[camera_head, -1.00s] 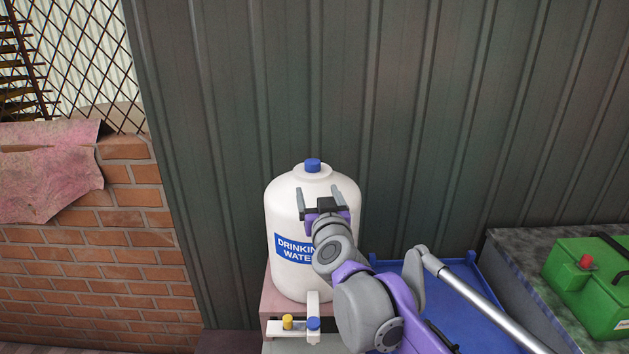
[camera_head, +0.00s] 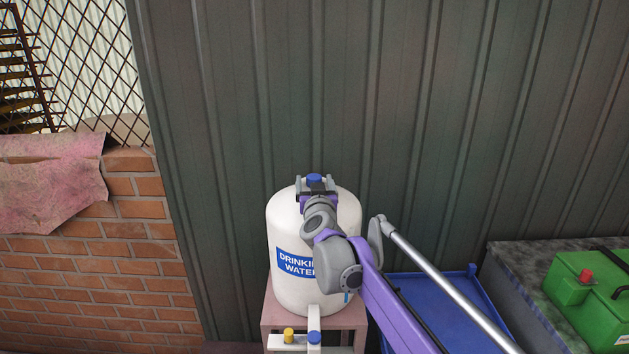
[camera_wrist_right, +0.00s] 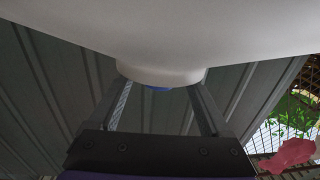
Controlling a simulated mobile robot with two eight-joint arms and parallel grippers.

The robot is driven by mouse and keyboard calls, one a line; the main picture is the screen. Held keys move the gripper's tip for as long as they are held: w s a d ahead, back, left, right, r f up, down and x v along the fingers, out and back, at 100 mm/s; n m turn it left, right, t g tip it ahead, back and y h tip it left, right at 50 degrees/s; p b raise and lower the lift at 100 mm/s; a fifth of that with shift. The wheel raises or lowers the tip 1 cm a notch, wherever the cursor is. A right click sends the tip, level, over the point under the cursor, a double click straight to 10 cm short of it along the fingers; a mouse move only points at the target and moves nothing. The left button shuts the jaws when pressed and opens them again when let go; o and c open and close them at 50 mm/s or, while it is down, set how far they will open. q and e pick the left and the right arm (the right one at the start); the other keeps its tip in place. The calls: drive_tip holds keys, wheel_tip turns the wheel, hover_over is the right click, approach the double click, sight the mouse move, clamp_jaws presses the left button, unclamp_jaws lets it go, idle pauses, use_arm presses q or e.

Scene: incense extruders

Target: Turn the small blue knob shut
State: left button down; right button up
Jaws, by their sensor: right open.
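A white water jug (camera_head: 284,222) labelled "DRINKING WATER" stands upright on a stool-like stand. A blue cap (camera_head: 314,179) tops its neck; in the wrist view a sliver of blue (camera_wrist_right: 158,89) shows past the white neck (camera_wrist_right: 160,74). At the jug's foot, a white tap fitting (camera_head: 291,343) carries a small blue knob (camera_head: 314,338) and a yellow knob (camera_head: 289,335). My right gripper (camera_head: 314,182) is open at the jug's top, its fingers on either side of the blue cap. Whether they touch it I cannot tell. My left gripper is not in view.
A pinkish stand (camera_head: 270,308) holds the jug. A corrugated metal wall (camera_head: 430,120) is close behind. A blue tray (camera_head: 484,292) and a green container (camera_head: 590,300) lie to the right. A brick wall (camera_head: 130,240) is at the left.

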clamp_jaws()
drive_tip(key=shift+a+f+m+h+b, duration=0.15)
drive_tip(key=shift+a+m+h+b, duration=0.05)
drive_tip(key=shift+m+h+b, duration=0.85)
drive_tip(key=shift+a+h, duration=0.1)
drive_tip(key=shift+h, duration=0.75)
drive_tip(key=shift+a+m+h, duration=0.1)
drive_tip(key=shift+m+h, duration=0.55)
drive_tip(key=shift+h, duration=0.05)
drive_tip(key=m+g+h+p, duration=0.2)
drive_tip(key=h+p, duration=0.1)
drive_tip(key=m+g+h+p, duration=0.2)
drive_tip(key=m+h+p, duration=0.1)
drive_tip(key=w+r+m+g+h+p, duration=0.1)
drive_tip(key=m+g+h+p, duration=0.1)
drive_tip(key=h+p, duration=0.1)
drive_tip(key=shift+a+m+g+h, duration=0.3)
drive_tip(key=shift+a+h, duration=0.05)
drive_tip(key=shift+h, duration=0.15)
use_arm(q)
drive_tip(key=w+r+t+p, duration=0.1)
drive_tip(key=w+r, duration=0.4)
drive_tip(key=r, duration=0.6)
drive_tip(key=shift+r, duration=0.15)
use_arm(e)
drive_tip(key=shift+f+m+g+h, duration=0.2)
drive_tip(key=shift+m+g+h, duration=0.3)
drive_tip(key=shift+g, duration=0.2)
